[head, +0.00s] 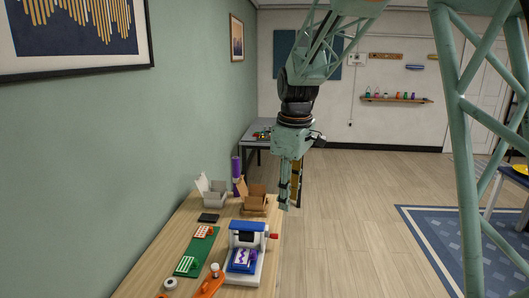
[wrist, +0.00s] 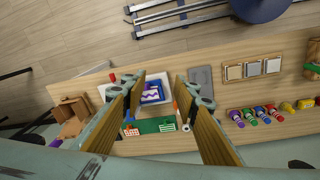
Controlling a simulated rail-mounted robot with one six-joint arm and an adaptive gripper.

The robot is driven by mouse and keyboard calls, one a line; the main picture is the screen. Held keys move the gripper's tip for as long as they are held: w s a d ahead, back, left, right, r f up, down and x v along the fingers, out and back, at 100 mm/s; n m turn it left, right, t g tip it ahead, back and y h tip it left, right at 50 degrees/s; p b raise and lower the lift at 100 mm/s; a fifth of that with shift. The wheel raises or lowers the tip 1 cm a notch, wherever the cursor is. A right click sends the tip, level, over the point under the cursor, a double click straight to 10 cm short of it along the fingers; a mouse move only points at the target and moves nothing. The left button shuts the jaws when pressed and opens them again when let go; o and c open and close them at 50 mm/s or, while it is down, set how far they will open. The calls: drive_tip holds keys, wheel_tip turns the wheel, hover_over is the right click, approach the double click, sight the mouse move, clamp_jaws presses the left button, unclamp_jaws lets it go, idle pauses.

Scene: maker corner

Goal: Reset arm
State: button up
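My gripper (head: 290,206) hangs pointing down in the head view, in the air near the right edge of the wooden workbench (head: 180,240). In the wrist view my gripper (wrist: 160,80) shows its two wood-coloured fingers spread wide with nothing held between them. Through the gap I see a white and blue press (wrist: 152,92) with a purple and white patterned sheet. The press (head: 246,252) also stands at the bench's right side in the head view. My gripper appears apart from everything on the bench.
A green board (head: 198,248), a cardboard box (head: 254,200), a purple cylinder (head: 236,167) and an orange item (head: 210,286) are on the bench. In the wrist view several coloured bottles (wrist: 255,116) line the bench at right. Open floor (head: 340,220) lies right of the bench.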

drive_tip(key=s+d+r+m+t, duration=0.1)
drive_tip(key=s+d+r+m, duration=0.35)
drive_tip(key=s, duration=0.65)
drive_tip(key=s+d+r+m, duration=0.2)
drive_tip(key=s+d+r, duration=0.4)
drive_tip(key=s, duration=0.5)
drive_tip(key=s+d+f+m+t, duration=0.1)
drive_tip(key=s+m, duration=0.2)
drive_tip(key=s, duration=0.9)
drive_tip(key=s+d+f+m, duration=0.1)
drive_tip(key=s+d+m, duration=0.1)
drive_tip(key=s, duration=1)
drive_tip(key=shift+d+m+t, duration=0.15)
drive_tip(key=shift+m+t, duration=0.25)
drive_tip(key=shift+m, duration=0.05)
